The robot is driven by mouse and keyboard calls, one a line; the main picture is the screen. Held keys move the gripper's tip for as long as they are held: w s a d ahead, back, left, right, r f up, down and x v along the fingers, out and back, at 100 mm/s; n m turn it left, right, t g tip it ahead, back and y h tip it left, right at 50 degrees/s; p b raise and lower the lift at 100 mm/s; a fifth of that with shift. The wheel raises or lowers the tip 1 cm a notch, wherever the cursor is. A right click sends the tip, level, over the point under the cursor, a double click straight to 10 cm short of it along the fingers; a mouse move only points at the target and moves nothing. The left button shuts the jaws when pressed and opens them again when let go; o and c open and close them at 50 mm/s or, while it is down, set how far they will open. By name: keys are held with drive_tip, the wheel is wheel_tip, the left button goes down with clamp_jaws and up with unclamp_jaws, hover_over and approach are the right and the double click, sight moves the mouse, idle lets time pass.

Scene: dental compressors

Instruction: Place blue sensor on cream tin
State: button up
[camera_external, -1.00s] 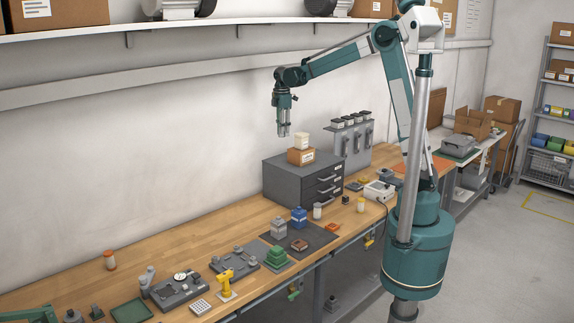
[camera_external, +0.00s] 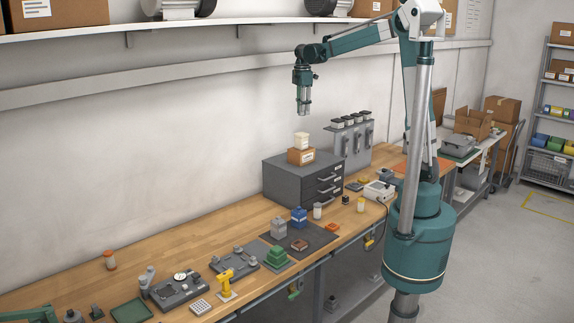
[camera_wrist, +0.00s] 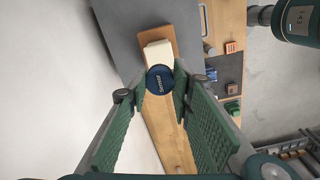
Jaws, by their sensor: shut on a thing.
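My gripper (camera_external: 304,110) points down above the grey drawer cabinet and is shut. In the wrist view a round dark blue sensor (camera_wrist: 160,79) with white lettering sits between the fingertips. The sensor is too small to make out in the external view. The cream tin (camera_external: 301,139) stands upright on a brown box (camera_external: 300,157) on the cabinet. In the wrist view the tin (camera_wrist: 158,53) shows just beyond the sensor, which overlaps its near edge. In the external view a gap separates the fingertips from the tin top.
The grey drawer cabinet (camera_external: 295,185) stands on the wooden bench against the wall. A grey rack with several dark-topped items (camera_external: 351,142) stands right behind the cabinet. A shelf (camera_external: 220,20) runs along the wall above. Small items crowd the bench front; air around the tin is clear.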

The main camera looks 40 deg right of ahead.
hover_over(302, 133)
drive_tip(key=shift+s+a+f+p, duration=0.15)
drive_tip(key=shift+f+p, duration=0.1)
drive_tip(key=shift+f, duration=1.2)
drive_tip(key=shift+a+f+p, duration=0.15)
drive_tip(key=shift+f+p, duration=0.05)
drive_tip(key=shift+f, duration=1.25)
drive_tip(key=shift+f+p, duration=0.35)
drive_tip(key=shift+f, duration=1.75)
drive_tip(key=shift+f, duration=0.1)
drive_tip(key=o, duration=0.4)
drive_tip(key=shift+f, duration=0.1)
drive_tip(key=shift+c, duration=0.2)
drive_tip(key=o, duration=0.5)
drive_tip(key=shift+c, duration=0.2)
drive_tip(key=shift+r, duration=0.2)
